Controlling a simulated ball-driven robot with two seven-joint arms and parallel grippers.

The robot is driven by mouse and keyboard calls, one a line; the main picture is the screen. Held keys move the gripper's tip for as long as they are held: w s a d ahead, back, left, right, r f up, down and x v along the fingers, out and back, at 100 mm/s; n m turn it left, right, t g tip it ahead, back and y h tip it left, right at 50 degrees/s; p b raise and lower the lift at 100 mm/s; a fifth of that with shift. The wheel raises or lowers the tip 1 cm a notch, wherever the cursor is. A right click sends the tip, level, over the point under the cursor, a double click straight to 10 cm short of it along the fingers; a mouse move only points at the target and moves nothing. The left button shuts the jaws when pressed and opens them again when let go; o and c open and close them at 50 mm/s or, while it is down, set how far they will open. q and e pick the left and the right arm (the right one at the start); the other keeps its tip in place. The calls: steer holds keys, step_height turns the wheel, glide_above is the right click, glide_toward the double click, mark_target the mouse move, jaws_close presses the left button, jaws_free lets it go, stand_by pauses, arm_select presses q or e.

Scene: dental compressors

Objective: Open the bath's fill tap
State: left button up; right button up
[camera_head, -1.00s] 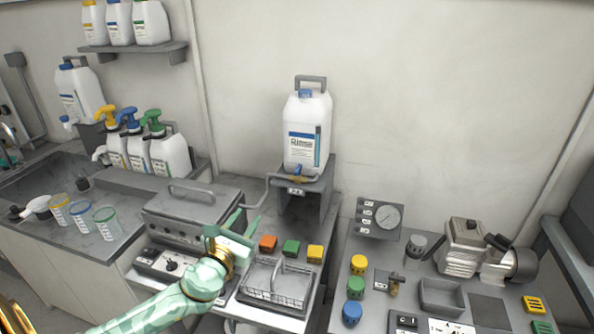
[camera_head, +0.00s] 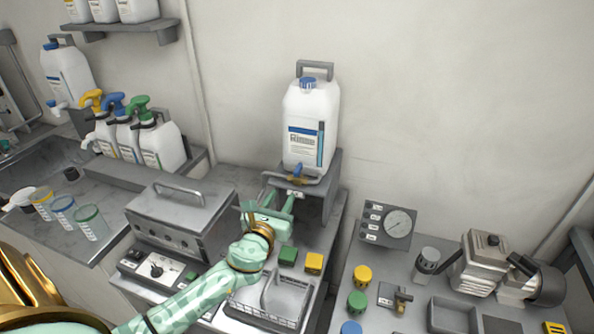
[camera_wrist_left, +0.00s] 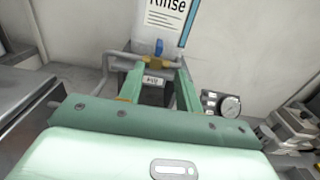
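The fill tap (camera_head: 298,172), a brass body with a blue lever, sits under the white Rinse canister (camera_head: 309,115) on a grey stand. In the left wrist view the tap (camera_wrist_left: 158,50) shows beyond the fingers, its blue lever pointing up. A pipe leads from it toward the lidded metal bath (camera_head: 175,212). My left gripper (camera_head: 279,194) is open and empty, just below and in front of the tap. In the left wrist view its fingers (camera_wrist_left: 158,72) appear spread either side of the tap's line; I see no contact. My right gripper is out of view.
A gauge panel (camera_head: 388,223) and a compressor (camera_head: 480,262) stand at right.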

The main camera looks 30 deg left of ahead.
mark_target(295, 174)
arm_select(q)
steer(key=b+x, duration=0.2)
steer(key=x, duration=1)
steer(key=shift+w, duration=0.35)
jaws_close()
